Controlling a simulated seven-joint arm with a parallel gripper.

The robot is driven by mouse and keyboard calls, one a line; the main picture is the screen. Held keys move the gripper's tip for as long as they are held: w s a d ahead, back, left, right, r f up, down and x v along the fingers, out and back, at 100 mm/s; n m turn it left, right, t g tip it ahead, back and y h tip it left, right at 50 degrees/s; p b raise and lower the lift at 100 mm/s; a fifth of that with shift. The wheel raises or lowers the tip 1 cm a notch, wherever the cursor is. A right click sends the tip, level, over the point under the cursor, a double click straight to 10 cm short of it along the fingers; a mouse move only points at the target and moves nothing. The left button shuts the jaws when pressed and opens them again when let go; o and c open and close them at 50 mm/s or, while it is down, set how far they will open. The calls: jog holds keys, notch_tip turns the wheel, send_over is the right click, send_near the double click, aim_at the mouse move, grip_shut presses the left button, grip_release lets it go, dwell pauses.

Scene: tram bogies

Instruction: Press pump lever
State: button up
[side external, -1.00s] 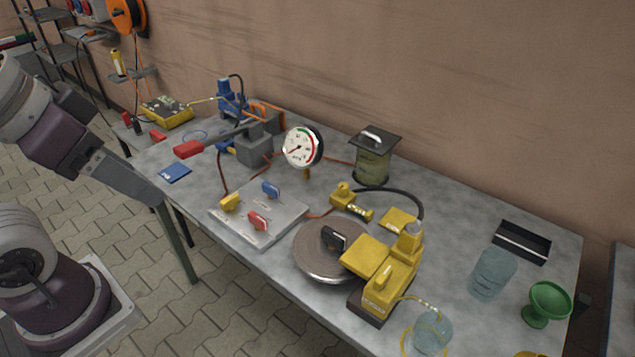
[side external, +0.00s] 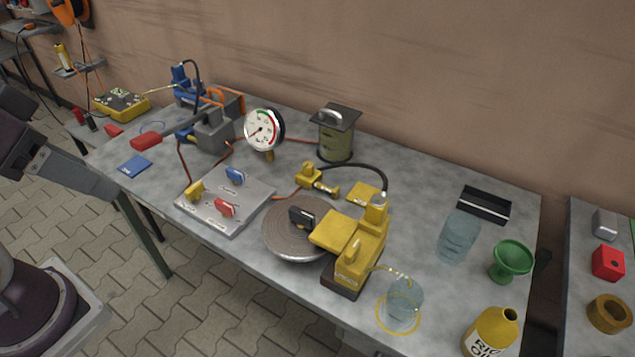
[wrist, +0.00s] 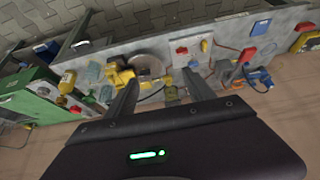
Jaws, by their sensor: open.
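The pump (side external: 215,132) is a grey block at the back left of the bench. Its lever (side external: 182,128) is a dark bar running out to the left, low over the bench, with a red grip (side external: 146,141) at its end. The red grip also shows in the wrist view (wrist: 244,56), right of my fingers. A round white gauge (side external: 262,130) with a red and green band stands right of the pump. My gripper (wrist: 160,76) is open and empty, with the bench beyond its fingers. In the side view, part of my arm shows at the left edge, apart from the lever.
A plate with blue, yellow and red handles (side external: 225,205) lies in front of the pump. A round disc (side external: 290,230) and yellow machine (side external: 355,245) stand further right. A yellow-topped box (side external: 121,104) is at far left. A blue pad (side external: 135,166) lies near the lever's grip.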

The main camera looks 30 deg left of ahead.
jog(key=c, duration=1.1)
jog(key=w+a+r+n, duration=0.1)
jog(key=w, duration=0.1)
jog(key=w+a+r+n, duration=0.1)
jog(key=w+r, duration=0.1)
jog(key=w+a+r+n+g, duration=0.1)
jog(key=w+r, duration=0.1)
jog(key=w, duration=0.1)
jog(key=shift+w+n, duration=0.1)
jog(key=shift+n, duration=0.3)
grip_shut()
jog(key=w+a+r+n+g, duration=0.2)
jog(key=w+a+n, duration=0.4)
jog(key=w+a, duration=0.55)
jog(key=w+a+f+n+g, duration=0.2)
jog(key=w+a+f+n, duration=0.2)
jog(key=a, duration=0.5)
jog(key=w+a+f+n+g, duration=0.2)
jog(key=w+a+f+n, duration=0.2)
jog(key=a+f, duration=0.5)
jog(key=shift+a, duration=0.4)
